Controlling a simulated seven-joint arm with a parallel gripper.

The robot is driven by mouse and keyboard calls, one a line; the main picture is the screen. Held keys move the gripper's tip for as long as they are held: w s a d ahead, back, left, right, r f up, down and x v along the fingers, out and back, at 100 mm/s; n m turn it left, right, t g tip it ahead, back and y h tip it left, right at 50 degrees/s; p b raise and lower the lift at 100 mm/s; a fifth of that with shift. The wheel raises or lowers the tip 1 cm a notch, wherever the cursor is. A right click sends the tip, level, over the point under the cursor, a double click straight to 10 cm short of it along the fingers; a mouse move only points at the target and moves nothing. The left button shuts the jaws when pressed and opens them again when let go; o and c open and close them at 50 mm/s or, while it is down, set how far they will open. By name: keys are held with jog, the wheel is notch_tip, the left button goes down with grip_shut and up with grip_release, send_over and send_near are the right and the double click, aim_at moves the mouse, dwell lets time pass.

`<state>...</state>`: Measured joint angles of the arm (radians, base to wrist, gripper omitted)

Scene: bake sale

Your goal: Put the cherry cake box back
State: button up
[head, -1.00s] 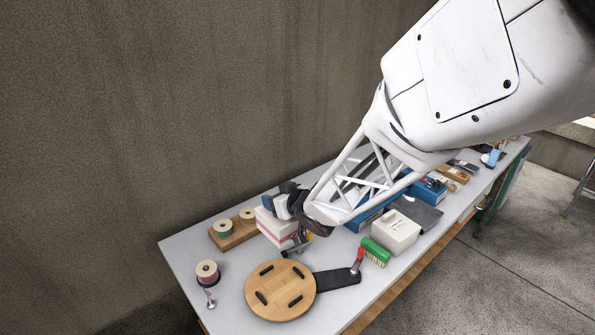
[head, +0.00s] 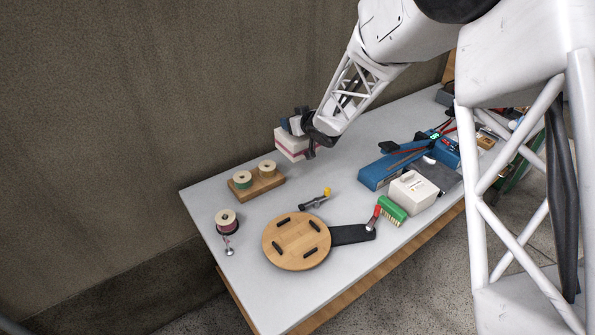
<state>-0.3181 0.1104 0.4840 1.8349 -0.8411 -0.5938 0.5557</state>
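A white box with a pink-red band, which looks like the cherry cake box (head: 291,146), is at my gripper (head: 299,130) near the back edge of the table in the head view. The gripper's dark fingers reach down over the box and appear closed on its sides. The box seems raised above the table top, near the wall. Part of the box is hidden behind the fingers, and its label cannot be read.
The table (head: 218,193) holds a wooden block with two spools (head: 255,181), a single spool (head: 227,222), a round wooden board (head: 297,241), a small yellow-tipped tool (head: 315,199), a green brush (head: 392,210), a cream box (head: 413,192) and a blue tool (head: 380,171). The table's back middle is clear.

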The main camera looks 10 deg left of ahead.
aim_at(306, 148)
jog(key=shift+w+a+f, duration=0.1)
jog(key=shift+w+a, duration=0.05)
jog(key=shift+w, duration=0.35)
jog(key=shift+f, duration=3.1)
jog(key=shift+f, duration=1.9)
jog(key=shift+f, duration=0.1)
jog(key=o, duration=0.9)
jog(key=shift+c, duration=0.2)
jog(key=shift+v, duration=3.85)
